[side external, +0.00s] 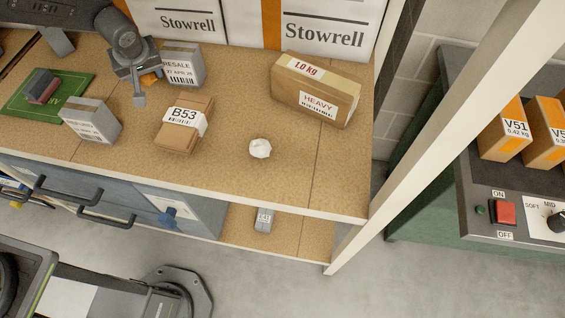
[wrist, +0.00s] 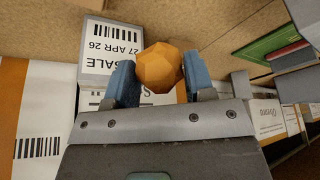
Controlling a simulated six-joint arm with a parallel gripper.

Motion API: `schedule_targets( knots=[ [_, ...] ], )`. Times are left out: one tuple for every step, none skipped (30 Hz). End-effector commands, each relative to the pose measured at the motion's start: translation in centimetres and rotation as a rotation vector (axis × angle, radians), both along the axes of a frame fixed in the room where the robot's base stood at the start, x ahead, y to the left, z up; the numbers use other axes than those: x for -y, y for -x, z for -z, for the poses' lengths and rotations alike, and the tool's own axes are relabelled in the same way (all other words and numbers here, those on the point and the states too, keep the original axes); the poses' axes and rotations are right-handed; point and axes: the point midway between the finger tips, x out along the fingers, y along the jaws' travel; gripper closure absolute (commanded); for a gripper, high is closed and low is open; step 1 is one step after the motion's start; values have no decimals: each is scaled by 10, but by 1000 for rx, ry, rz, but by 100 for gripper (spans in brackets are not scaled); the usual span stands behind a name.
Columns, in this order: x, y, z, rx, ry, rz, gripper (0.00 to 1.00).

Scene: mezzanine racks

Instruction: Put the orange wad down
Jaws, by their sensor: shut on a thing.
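The orange wad (side external: 149,79) shows as a small faceted lump at my gripper (side external: 146,84), mostly hidden by the gripper in the side view. In the wrist view the orange wad (wrist: 160,67) sits between the two blue fingertips of my gripper (wrist: 160,76), which is shut on it. The wad is close to the grey RESALE box (side external: 183,65) in the side view. I cannot tell exactly how high it is above the wooden shelf top (side external: 225,108).
A B53 carton (side external: 184,122), a grey box (side external: 91,120), a HEAVY carton (side external: 316,89) and a white crumpled wad (side external: 260,148) stand on the shelf. A green mat (side external: 48,96) bears a dark red block (side external: 41,87). The shelf's front right is mostly clear.

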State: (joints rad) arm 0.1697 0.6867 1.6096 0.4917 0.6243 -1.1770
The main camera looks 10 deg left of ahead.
Motion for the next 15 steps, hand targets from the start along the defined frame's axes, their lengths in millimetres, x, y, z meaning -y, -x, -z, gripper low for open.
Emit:
schedule_targets(
  knots=[
    [21, 1, 0, -1, 1, 86, 73],
    [32, 1, 0, 0, 1, 134, 73],
    [47, 2, 0, 1, 1, 203, 73],
    [58, 3, 0, 0, 1, 254, 73],
    [69, 4, 0, 2, 2, 307, 73],
    [84, 6, -1, 0, 2, 377, 73],
    [95, 8, -1, 2, 2, 428, 73],
    [107, 10, -1, 1, 3, 480, 73],
    [121, 12, -2, 1, 3, 548, 73],
    [132, 15, -2, 1, 3, 597, 73],
    [143, 17, -3, 3, 3, 648, 73],
    [157, 21, -4, 2, 3, 715, 73],
    [168, 24, -4, 1, 4, 767, 73],
    [179, 26, -5, 2, 3, 818, 73],
    [193, 31, -6, 2, 4, 884, 73]
  ],
)
